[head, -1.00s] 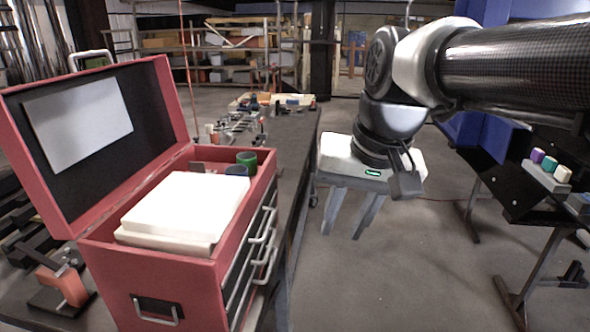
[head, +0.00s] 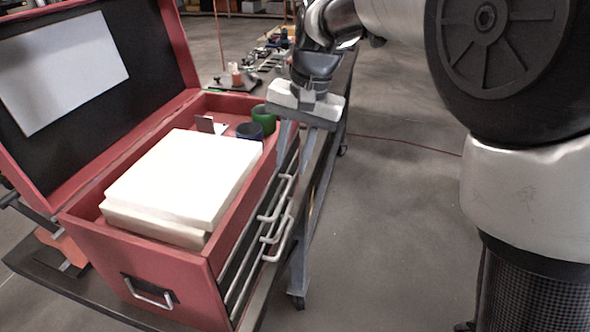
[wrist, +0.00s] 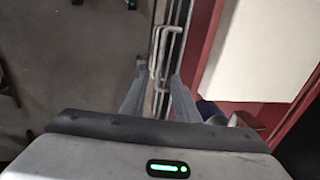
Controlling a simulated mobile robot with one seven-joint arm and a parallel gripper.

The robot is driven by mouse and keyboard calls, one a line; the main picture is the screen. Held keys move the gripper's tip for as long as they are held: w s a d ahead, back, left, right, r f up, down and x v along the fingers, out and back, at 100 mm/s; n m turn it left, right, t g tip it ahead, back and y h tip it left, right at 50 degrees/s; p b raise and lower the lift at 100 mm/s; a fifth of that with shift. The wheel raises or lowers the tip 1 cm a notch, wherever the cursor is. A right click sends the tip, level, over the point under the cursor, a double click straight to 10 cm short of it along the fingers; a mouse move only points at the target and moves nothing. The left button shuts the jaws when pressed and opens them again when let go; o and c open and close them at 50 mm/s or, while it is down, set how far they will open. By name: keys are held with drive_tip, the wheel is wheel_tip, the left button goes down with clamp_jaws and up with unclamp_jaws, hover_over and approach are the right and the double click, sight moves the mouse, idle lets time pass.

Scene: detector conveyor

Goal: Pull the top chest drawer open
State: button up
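The red tool chest (head: 195,275) stands on the bench with its lid up. Its right-hand face has several stacked drawers with pale bar handles, and they look shut. The top drawer handle (head: 280,197) is the uppermost bar; handles also show in the wrist view (wrist: 164,45). My gripper (head: 293,158) points down beside the far end of the drawer face. In the wrist view its fingers (wrist: 158,72) are apart, with handle bars in line with the gap. I cannot tell whether a finger touches a handle, and no grip shows.
White blocks (head: 185,175) lie in the chest's open top, with a green cup (head: 264,118) and a blue cup (head: 249,131) behind. The dark bench (head: 308,165) runs back with small parts on it.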

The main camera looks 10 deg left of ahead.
sight(285, 193)
drive_tip(key=f, duration=0.2)
drive_tip(key=a+f, duration=0.1)
drive_tip(key=f, duration=0.5)
drive_tip(key=shift+w+a+f, duration=0.1)
drive_tip(key=shift+a+f, duration=0.05)
drive_tip(key=shift+a, duration=0.1)
clamp_jaws()
